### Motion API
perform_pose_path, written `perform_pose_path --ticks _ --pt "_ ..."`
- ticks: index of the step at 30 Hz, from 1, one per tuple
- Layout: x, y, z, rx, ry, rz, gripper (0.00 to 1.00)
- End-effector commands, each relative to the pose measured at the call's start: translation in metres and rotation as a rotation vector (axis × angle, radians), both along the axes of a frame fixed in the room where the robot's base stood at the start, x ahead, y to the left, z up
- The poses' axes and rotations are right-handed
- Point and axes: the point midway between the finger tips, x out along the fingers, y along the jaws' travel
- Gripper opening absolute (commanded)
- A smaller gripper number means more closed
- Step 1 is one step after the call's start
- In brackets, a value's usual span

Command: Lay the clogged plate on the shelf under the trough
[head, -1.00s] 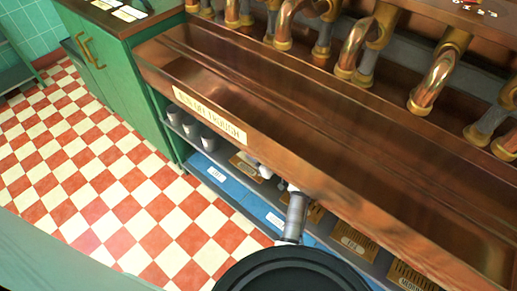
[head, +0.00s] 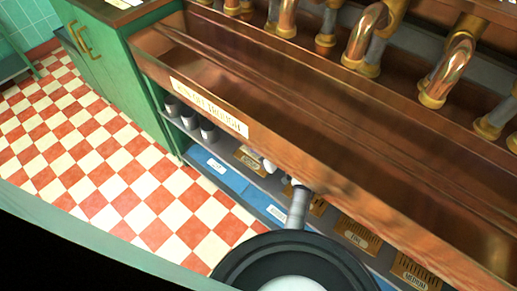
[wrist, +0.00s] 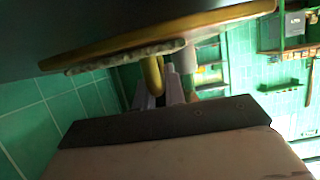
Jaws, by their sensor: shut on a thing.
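The copper trough (head: 300,150) with a pale label runs across the head view. The shelf (head: 262,184) is below its front edge. My arm reaches in under the trough, which hides most of my gripper in the head view. In the wrist view my gripper (wrist: 163,82) is shut on a brass tab or handle (wrist: 152,72). This appears to belong to the clogged plate (wrist: 205,24), seen edge-on with a ragged grey crust along its underside. The plate's face and its gap to the shelf cannot be told.
Several cups (head: 190,121) stand at the shelf's left end. Blue labelled strips (head: 232,180) lie along the front. Slotted brass plates (head: 357,236) with labels lie further right. Copper taps (head: 362,38) stand above the trough. A green cabinet (head: 125,75) borders the left; the checkered floor is clear.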

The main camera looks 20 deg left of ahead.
Motion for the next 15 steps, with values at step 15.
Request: perform_pose_path --ticks 15 --pt "0.0 -0.0003 -0.0036 -0.001 0.001 0.0 0.33"
